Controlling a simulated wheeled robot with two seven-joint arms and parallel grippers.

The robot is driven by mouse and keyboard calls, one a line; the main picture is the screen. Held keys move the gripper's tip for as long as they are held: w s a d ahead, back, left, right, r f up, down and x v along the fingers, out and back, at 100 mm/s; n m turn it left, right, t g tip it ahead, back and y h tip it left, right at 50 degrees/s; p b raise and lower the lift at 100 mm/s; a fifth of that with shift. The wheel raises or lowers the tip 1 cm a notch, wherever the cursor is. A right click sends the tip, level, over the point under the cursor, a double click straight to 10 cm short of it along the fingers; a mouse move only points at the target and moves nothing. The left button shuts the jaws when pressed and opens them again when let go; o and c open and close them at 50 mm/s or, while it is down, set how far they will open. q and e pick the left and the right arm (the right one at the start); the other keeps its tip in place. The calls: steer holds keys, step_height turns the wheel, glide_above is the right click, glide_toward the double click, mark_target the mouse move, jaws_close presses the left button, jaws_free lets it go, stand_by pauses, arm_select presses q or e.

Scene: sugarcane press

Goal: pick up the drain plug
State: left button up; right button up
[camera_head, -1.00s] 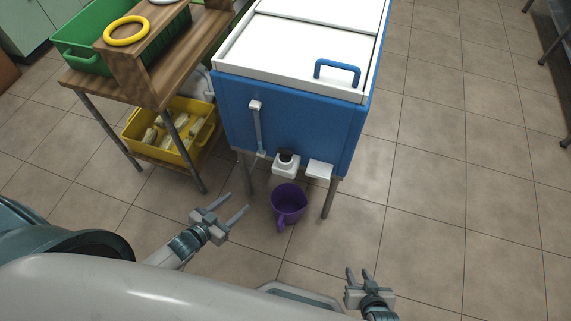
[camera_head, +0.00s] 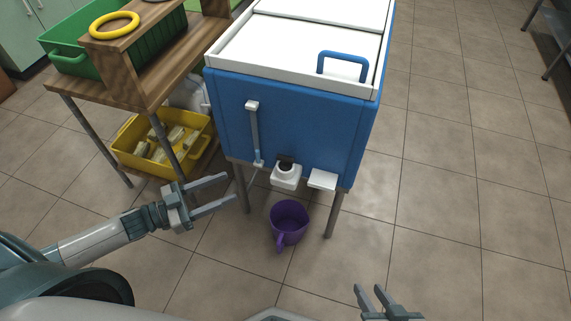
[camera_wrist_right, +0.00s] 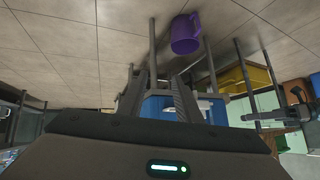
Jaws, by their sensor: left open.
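A blue cooler box (camera_head: 290,125) on legs has a white drain spout (camera_head: 286,181) low on its front. A small dark piece (camera_head: 285,160) sits at the top of the spout; it looks like the drain plug, but it is too small to be sure. My left gripper (camera_head: 232,188) is open and empty, left of the spout and apart from it, with its fingers pointing right toward the box's front. My right gripper (camera_head: 368,290) is open and empty at the bottom of the head view. Its spread fingers also show in the right wrist view (camera_wrist_right: 162,80).
A purple mug (camera_head: 289,222) stands on the floor below the spout; it also shows in the right wrist view (camera_wrist_right: 185,34). A white ledge (camera_head: 322,180) juts out right of the spout. A wooden table (camera_head: 150,85) and yellow bin (camera_head: 140,160) stand left.

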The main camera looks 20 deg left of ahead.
arm_select(q)
steer(key=shift+d, duration=0.1)
glide_toward(283, 164)
steer(key=x, duration=0.4)
steer(key=shift+s+f+b, duration=0.15)
steer(key=shift+f+b, duration=0.1)
steer(key=shift+b, duration=0.05)
arm_select(e)
steer(key=shift+w+a+r+t, duration=0.2)
steer(key=shift+w+r+t, duration=0.2)
steer(key=shift+w, duration=0.05)
steer(key=shift+w+a+r+t, duration=0.2)
steer(key=shift+w+r+t, duration=0.15)
steer(key=shift+w+t, duration=0.1)
arm_select(q)
steer(key=shift+w+d+r, duration=0.1)
steer(key=shift+w+d, duration=0.1)
steer(key=shift+w, duration=0.15)
steer(key=x, duration=0.3)
steer(key=shift+r, duration=0.1)
steer(key=shift+w+d, duration=0.4)
steer(key=shift+d, duration=0.05)
arm_select(e)
steer(key=shift+w+a+r+t+y, duration=0.25)
steer(key=shift+w+a+r+y, duration=0.15)
steer(key=shift+a+r, duration=0.1)
arm_select(q)
steer(key=shift+c, duration=0.6)
arm_select(e)
steer(key=shift+d, duration=0.2)
